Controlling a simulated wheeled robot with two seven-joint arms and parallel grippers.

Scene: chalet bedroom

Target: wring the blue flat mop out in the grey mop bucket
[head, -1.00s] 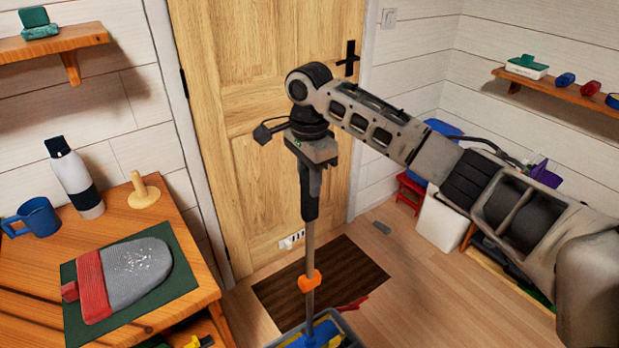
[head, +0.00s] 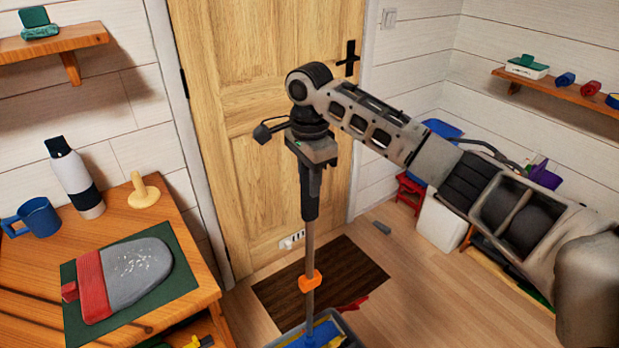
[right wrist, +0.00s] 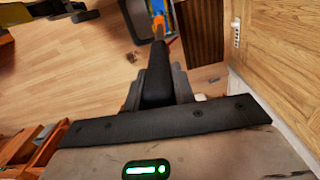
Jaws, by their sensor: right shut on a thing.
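My right gripper (head: 311,176) is shut on the dark upper handle of the mop (head: 310,252), which stands upright with an orange collar partway down its pole. The handle (right wrist: 157,75) also shows between the fingers in the right wrist view. The grey mop bucket (head: 350,338) is at the bottom edge of the head view, partly cut off. The blue mop head (head: 321,334) is at the bucket's top; how deep it sits is hard to tell. My left gripper is not in view.
A dark mat (head: 335,272) lies before the wooden door (head: 245,100). A wooden table (head: 25,285) at left holds a blue mug, a bottle and a grey-and-red item on a green mat. A white bin (head: 441,222) stands at the right wall. Floor right of the mat is mostly clear.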

